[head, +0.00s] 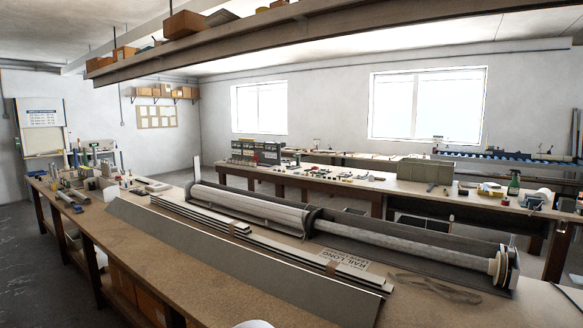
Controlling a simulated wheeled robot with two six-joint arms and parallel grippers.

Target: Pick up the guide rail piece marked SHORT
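No piece with a readable SHORT mark shows in the head view. Long pale profiles (285,258), strapped with brown bands, lie along the middle of the near workbench (190,255). A board or sheet (345,260) beside them carries upside-down lettering that seems to read RAIL LONG. A long grey flat profile (230,262) lies along the bench's front side. Neither of my grippers is in view.
A roller shutter tube assembly (400,243) with an end bracket fills the bench's rear side. Straps (440,290) lie at right. Small items and tools (90,180) crowd the left end. A second bench (350,185) stands behind. A shelf (300,20) hangs overhead.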

